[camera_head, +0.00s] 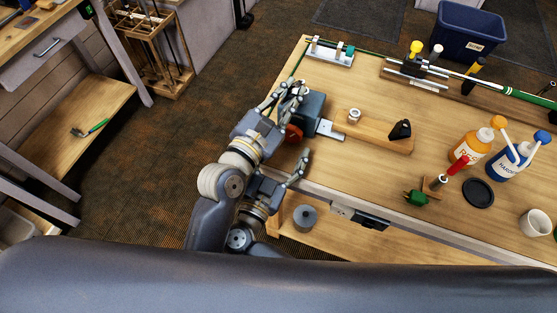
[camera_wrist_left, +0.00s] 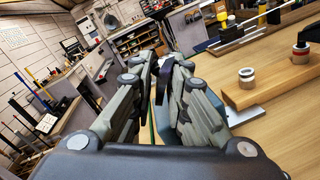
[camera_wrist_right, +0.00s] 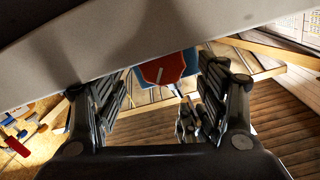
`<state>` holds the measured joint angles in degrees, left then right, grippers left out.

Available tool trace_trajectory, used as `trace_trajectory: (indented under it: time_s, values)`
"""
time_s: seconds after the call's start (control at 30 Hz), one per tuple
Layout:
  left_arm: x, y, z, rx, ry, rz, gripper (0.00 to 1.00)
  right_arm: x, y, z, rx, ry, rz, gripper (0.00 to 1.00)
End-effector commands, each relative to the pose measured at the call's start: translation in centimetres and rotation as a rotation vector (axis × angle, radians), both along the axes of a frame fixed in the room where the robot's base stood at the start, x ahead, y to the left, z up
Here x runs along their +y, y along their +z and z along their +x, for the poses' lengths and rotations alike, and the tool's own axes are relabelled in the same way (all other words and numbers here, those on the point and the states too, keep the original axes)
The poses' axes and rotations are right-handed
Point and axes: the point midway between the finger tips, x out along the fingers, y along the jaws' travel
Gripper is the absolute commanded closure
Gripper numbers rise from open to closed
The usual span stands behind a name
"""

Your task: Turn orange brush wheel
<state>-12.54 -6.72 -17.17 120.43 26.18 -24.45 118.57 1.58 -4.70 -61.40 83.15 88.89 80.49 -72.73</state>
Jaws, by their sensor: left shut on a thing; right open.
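The orange-red wheel (camera_head: 293,133) sits on the near-left side of a blue-grey device body (camera_head: 312,108) at the bench's left edge. My left gripper (camera_head: 290,90) is at the far-left side of that body and looks closed on it. In the left wrist view its fingers (camera_wrist_left: 163,75) are close together around a dark piece; the contact is mostly hidden. My right gripper (camera_head: 290,160) is open and empty, below and nearer than the wheel. In the right wrist view the wheel (camera_wrist_right: 165,69) shows between and beyond the spread fingers (camera_wrist_right: 160,100), with blue body behind it.
A wooden block (camera_head: 372,133) with a silver cap and a black piece lies right of the device. An orange bottle (camera_head: 468,148), a blue-white bottle (camera_head: 506,165), a black disc (camera_head: 478,193) and a cup (camera_head: 536,223) stand farther right. A clamp rack (camera_head: 415,72) is behind.

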Motion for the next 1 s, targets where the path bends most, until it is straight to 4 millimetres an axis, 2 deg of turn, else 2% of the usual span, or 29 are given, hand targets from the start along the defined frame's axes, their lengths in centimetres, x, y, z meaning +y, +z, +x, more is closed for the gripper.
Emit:
trace_trajectory:
  time_s: [0.13,0.27,0.57,0.6,1.0]
  values:
    - [0.2,0.0,0.1,-0.001,0.005,-0.001,1.00,-1.0,0.2,3.0,-0.004,0.000,-0.004,0.32]
    - [0.2,0.0,0.1,-0.001,0.005,-0.001,1.00,-0.4,0.4,2.9,0.006,0.009,-0.036,0.32]
    - [0.2,0.0,0.1,-0.001,0.005,-0.001,1.00,-0.9,0.1,2.9,0.040,0.002,-0.140,0.32]
    - [0.2,0.0,0.1,-0.001,0.005,-0.001,1.00,-0.5,-0.1,1.8,0.048,0.003,-0.134,0.32]
    - [0.2,0.0,0.1,-0.002,0.005,0.000,1.00,1.8,-0.1,-4.7,0.049,0.000,-0.124,0.32]
